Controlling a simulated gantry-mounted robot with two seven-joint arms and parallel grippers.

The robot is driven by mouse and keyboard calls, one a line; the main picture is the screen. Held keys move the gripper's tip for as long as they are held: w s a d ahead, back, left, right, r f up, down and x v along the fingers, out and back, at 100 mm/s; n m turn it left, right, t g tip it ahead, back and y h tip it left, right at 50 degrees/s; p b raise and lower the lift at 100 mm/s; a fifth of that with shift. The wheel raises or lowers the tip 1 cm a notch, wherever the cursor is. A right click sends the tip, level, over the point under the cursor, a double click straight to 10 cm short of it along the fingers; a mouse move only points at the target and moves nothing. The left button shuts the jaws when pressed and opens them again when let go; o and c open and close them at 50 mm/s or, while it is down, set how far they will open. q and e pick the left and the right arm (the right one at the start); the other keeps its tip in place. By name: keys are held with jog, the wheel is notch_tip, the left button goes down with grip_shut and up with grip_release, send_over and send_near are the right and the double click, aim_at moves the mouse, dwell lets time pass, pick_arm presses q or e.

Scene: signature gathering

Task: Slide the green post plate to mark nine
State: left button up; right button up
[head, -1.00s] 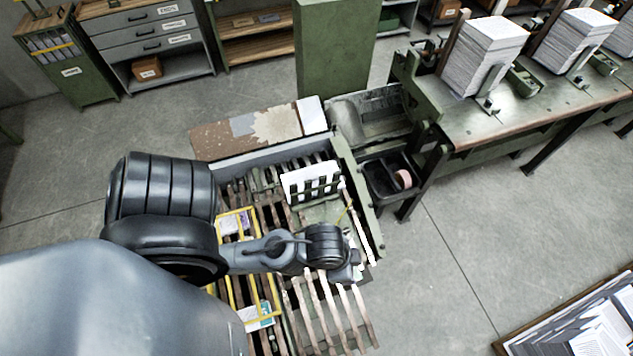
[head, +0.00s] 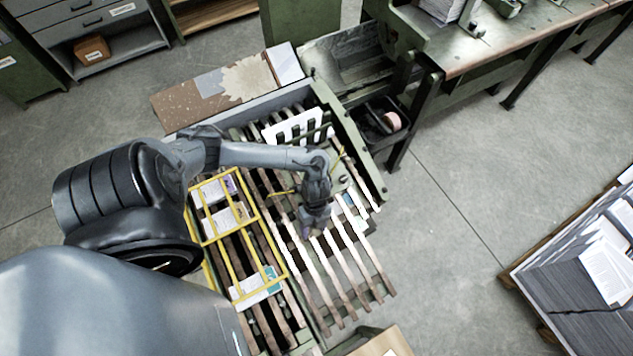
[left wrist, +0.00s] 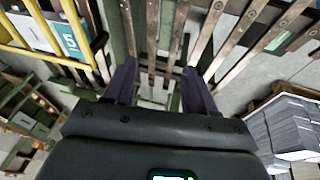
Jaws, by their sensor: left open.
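My left gripper (head: 308,232) points down over the pale slats of the slatted bed (head: 340,285). In the left wrist view its two purple-grey fingers (left wrist: 155,88) stand wide apart with only slats and floor between them. A green plate (head: 338,170) seems to lie just behind the gripper, partly hidden by my wrist; I cannot tell for sure that it is the post plate. A thin yellow pointer shows near it. My right gripper is out of view.
A yellow frame (head: 238,232) lies left of the gripper over cards. A green rail (head: 350,140) edges the bed on the right. Paper stacks (head: 590,275) stand far right; floor between is clear.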

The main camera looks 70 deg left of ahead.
pick_arm(q)
jog(key=w+a+y+b, duration=0.1)
jog(key=w+a+b, duration=0.1)
jog(key=w+a, duration=0.2)
jog(key=w+a+r+t+y+b, duration=0.1)
jog(key=w+a+b, duration=0.1)
jog(key=w+a, duration=0.2)
jog(key=w+a+r+y+b, duration=0.1)
jog(key=w+a, duration=0.2)
jog(key=a, duration=0.6)
jog(key=shift+w+a+r+n+t+b, duration=0.25)
jog(key=shift+w+n+t+b, duration=0.05)
jog(key=shift+w+t+b, duration=0.1)
jog(key=shift+w, duration=0.35)
notch_tip(320, 180, down, 10)
jog(key=shift+d+f+b, duration=0.15)
jog(key=shift+b, duration=0.9)
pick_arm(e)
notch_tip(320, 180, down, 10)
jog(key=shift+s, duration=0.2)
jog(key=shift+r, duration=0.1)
pick_arm(q)
grip_shut()
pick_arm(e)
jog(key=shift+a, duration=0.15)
